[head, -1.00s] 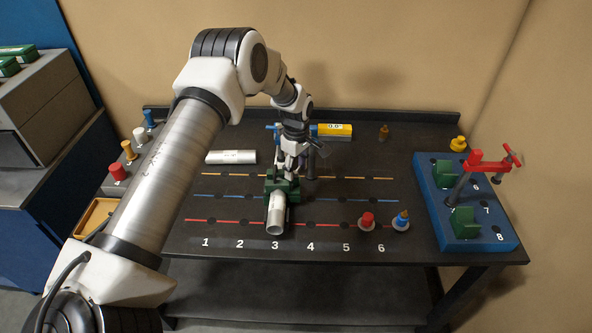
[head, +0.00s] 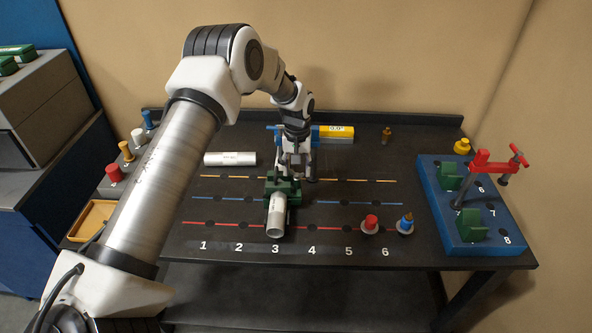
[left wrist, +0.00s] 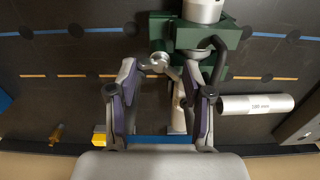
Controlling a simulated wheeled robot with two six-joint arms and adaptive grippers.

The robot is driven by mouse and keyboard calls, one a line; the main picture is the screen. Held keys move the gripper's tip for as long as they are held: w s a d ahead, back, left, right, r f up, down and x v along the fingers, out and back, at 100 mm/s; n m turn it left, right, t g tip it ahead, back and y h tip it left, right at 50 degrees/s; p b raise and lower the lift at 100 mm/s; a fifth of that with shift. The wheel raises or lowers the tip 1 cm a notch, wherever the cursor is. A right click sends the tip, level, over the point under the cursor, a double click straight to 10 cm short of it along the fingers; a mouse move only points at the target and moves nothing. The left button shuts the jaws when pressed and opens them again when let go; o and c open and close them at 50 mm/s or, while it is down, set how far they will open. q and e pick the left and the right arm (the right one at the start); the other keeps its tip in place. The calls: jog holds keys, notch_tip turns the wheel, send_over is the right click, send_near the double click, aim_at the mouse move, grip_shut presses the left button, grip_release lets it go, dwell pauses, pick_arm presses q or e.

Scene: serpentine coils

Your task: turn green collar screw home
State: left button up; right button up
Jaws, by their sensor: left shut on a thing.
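The green collar (head: 285,187) sits on the bench above number 3, around a silver tube (head: 277,215) that points to the front. The collar also shows at the top of the left wrist view (left wrist: 203,35). My left gripper (head: 297,176) is right behind the collar, pointing down. In the left wrist view, the collar screw's silver handle (left wrist: 157,63) lies between its fingertips (left wrist: 160,72), and the gripper is shut on it. The finger pads stand apart with the handle between them. The exact contact is partly hidden. My right gripper is out of view.
A loose silver tube (head: 230,158) lies left of the gripper. A yellow block (head: 337,131) and a blue part (head: 273,128) stand behind. Red (head: 371,222) and blue (head: 405,223) pegs stand front right. A blue base (head: 450,235) with a red clamp (head: 494,167) is at right.

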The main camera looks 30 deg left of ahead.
pick_arm(q)
jog(key=m, duration=0.2)
jog(key=m+b, duration=0.1)
jog(key=m, duration=0.2)
jog(key=shift+w+m, duration=0.2)
jog(key=shift+m, duration=0.1)
jog(key=shift+c, duration=0.2)
jog(key=shift+m, duration=0.9)
grip_shut()
jog(key=shift+m, duration=0.5)
jog(key=shift+c, duration=1.1)
grip_release()
jog(key=shift+s+d+m+b, duration=0.15)
jog(key=shift+m+b, duration=0.2)
jog(key=shift+m, duration=0.45)
jog(key=shift+o, duration=1)
jog(key=shift+m, duration=0.9)
jog(key=shift+o, duration=0.3)
jog(key=m, duration=0.4)
jog(key=shift+d+f+b, duration=0.15)
jog(key=shift+d+b, duration=0.1)
jog(key=shift+b, duration=0.1)
jog(key=shift+m, duration=0.3)
